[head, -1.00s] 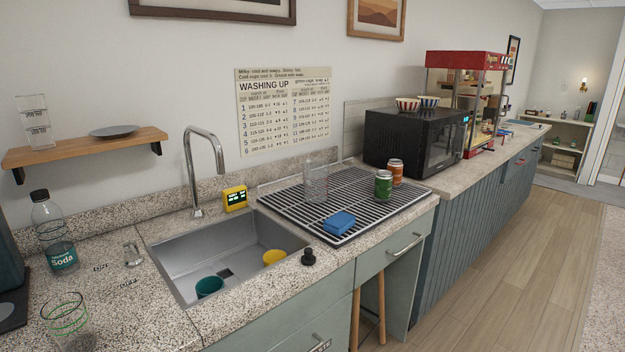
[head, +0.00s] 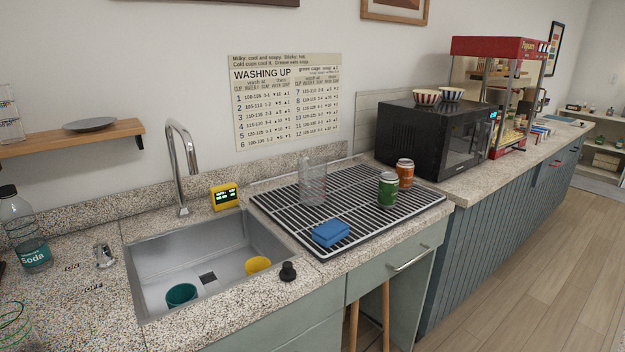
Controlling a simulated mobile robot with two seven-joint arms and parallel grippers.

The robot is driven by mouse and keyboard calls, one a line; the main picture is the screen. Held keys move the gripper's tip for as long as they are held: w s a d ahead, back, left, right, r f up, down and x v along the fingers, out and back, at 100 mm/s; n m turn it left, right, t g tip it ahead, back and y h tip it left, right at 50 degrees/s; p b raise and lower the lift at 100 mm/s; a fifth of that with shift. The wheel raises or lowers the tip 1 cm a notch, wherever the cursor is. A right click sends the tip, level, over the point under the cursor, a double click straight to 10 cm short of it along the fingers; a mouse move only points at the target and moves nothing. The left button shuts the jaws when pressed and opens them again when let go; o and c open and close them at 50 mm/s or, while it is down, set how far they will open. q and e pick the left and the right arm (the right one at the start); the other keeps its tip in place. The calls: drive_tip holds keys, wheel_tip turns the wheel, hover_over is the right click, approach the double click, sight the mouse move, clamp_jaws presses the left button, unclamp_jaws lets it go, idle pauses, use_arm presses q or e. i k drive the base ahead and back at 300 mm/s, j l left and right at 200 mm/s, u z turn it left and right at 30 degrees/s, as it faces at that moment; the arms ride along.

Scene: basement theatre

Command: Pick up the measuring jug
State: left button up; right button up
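A clear, straight-sided vessel (head: 313,182) stands upright on the black drying rack (head: 384,213), near its back left corner. It looks like the measuring jug, but its markings are too faint to read. A second clear vessel with green rings (head: 14,328) stands on the counter at the lower left, cut off by the frame edge. Neither of my grippers shows in the head view.
A blue sponge (head: 331,233), a green can (head: 388,189) and an orange can (head: 405,173) are on the rack. The sink (head: 213,256) holds a teal cup (head: 181,294) and a yellow cup (head: 257,265). The tap (head: 181,165) rises behind it. A microwave (head: 437,138) stands right.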

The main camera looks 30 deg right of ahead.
sight(311, 169)
drive_tip(key=l+u, duration=0.15)
drive_tip(key=l, duration=0.5)
drive_tip(key=l+u, duration=0.15)
drive_tip(key=l, duration=0.5)
drive_tip(key=k+l+u, duration=0.15)
drive_tip(key=l, duration=0.5)
drive_tip(key=l+u, duration=0.2)
drive_tip(key=l, duration=0.5)
drive_tip(key=l+u, duration=0.1)
drive_tip(key=l, duration=0.75)
